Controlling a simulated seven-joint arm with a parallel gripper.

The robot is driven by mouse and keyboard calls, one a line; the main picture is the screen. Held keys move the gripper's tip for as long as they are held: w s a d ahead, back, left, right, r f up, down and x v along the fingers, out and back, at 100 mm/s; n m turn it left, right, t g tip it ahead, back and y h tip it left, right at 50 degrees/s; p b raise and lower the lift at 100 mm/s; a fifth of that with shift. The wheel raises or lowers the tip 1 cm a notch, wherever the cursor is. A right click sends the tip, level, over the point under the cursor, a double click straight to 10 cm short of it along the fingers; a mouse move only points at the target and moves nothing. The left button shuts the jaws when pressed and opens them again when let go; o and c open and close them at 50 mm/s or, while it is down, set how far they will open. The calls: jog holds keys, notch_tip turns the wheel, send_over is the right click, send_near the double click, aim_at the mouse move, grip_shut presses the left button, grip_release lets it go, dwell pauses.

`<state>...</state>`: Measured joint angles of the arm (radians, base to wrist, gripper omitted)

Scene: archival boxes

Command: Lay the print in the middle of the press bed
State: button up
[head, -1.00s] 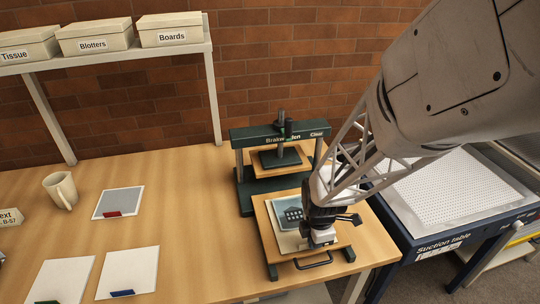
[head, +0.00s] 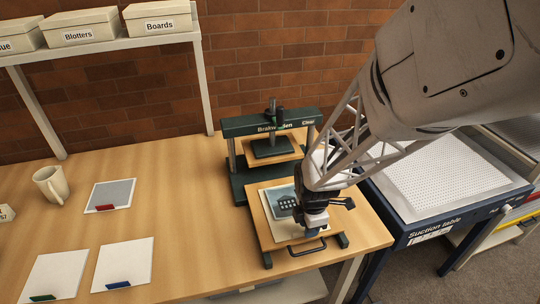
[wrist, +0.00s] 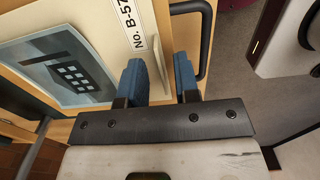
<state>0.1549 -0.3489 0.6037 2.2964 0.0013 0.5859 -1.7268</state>
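The print (head: 281,200), a blue-grey picture of a building with pale windows on a cream sheet, lies flat on the wooden press bed (head: 258,215). In the head view my gripper hides part of its right side. In the wrist view the print (wrist: 62,68) is at the left, with a "No. B-57" label (wrist: 130,22) on the sheet. My gripper (wrist: 161,78) has its two blue fingers apart, over the sheet's edge near the bed's black handle (wrist: 206,40). A narrow pale strip shows between the fingers, and neither finger visibly touches it.
The green press frame (head: 270,124) stands just behind the bed. The suction table (head: 450,180) is at the right. A mug (head: 50,186), a grey card with a red tab (head: 110,194) and two white sheets with tabs lie left. The table between them and the press is clear.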

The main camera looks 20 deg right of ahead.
notch_tip(320, 180, up, 11)
dwell(0.5)
dwell(0.6)
jog(key=s+a+r+m+t, duration=0.1)
jog(key=s+a+r+m, duration=0.2)
jog(key=s+r+m, duration=0.2)
jog(key=s+a+r+m+t, duration=0.1)
jog(key=s+a+r+m, duration=0.1)
jog(key=s+r+m, duration=0.3)
notch_tip(320, 180, up, 4)
jog(key=m, duration=0.8)
jog(key=shift+s+a+t, duration=0.3)
jog(key=shift+a, duration=0.1)
